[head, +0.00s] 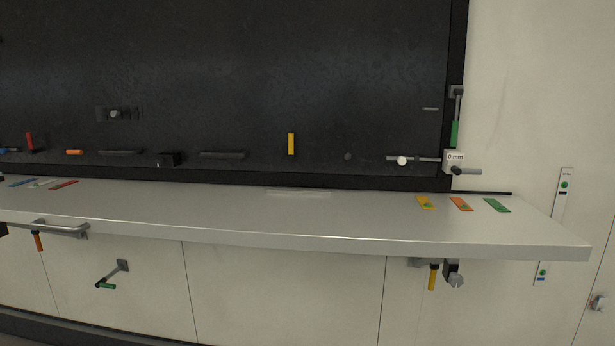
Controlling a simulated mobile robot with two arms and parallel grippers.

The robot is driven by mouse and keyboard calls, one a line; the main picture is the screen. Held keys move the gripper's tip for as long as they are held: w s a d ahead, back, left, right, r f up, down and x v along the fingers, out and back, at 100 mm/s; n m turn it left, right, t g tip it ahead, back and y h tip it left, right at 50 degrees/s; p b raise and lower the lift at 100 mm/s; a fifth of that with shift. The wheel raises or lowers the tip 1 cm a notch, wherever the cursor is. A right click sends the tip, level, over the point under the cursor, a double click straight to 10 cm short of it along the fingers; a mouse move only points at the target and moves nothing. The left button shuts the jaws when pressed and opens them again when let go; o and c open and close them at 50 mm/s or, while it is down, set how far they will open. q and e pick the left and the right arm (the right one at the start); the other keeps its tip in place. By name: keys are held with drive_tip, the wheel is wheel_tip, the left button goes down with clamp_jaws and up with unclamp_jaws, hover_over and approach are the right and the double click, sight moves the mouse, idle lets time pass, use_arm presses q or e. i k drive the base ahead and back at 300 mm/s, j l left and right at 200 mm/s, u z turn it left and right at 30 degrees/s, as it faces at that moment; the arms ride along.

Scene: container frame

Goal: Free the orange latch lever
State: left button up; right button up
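Two orange parts show, and I cannot tell which one is the latch lever. A small orange handle (74,152) lies level, low on the dark panel at the left. An orange-brown handle (38,241) hangs down under the left part of the shelf, below a grey bar (62,230). What holds either part is too small to make out. Neither of my grippers is in view.
Other handles are a red (30,140), a yellow (291,144), a green (455,134) and a yellow one (433,277) under the shelf.

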sight(70, 151)
drive_tip(key=u, duration=1.35)
drive_tip(key=i+j+u, duration=1.05)
drive_tip(key=i, duration=0.25)
drive_tip(key=i+u, duration=0.35)
drive_tip(key=i+j+z, duration=0.15)
drive_tip(key=i, duration=0.6)
drive_tip(key=i+j+z, duration=0.15)
drive_tip(key=i, duration=0.6)
